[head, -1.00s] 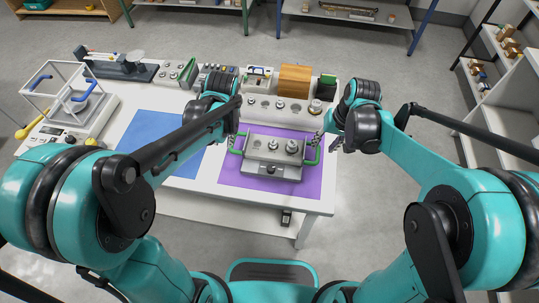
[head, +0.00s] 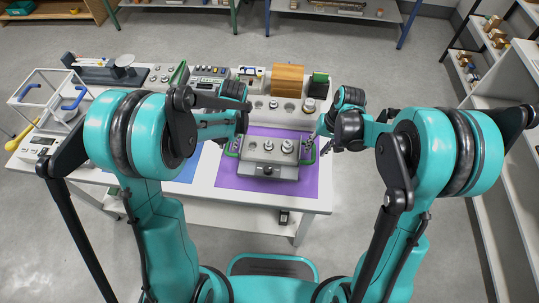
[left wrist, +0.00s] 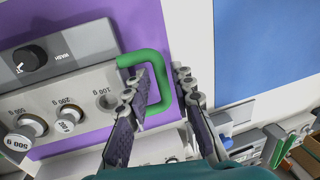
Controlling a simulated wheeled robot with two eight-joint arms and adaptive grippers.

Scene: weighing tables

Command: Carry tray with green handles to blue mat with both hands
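The grey tray (head: 284,172) with green handles stands on the purple mat (head: 232,172). It bears several metal weights (head: 287,146) and has a dark knob on its front. My left gripper (head: 238,140) is at the tray's left handle. In the left wrist view its fingers (left wrist: 162,80) straddle the green handle (left wrist: 152,58), one inside the loop and one outside, with a gap. My right gripper (head: 317,146) is at the right handle (head: 308,158), its fingers apart; contact there is too small to tell. The blue mat (head: 186,172) lies left of the purple one, largely hidden by my left arm.
A balance with a clear frame (head: 50,98) stands at the table's left end. A wooden block (head: 287,80), a weight rack (head: 262,104) and boxes line the back of the table. Shelves stand at the right and far side.

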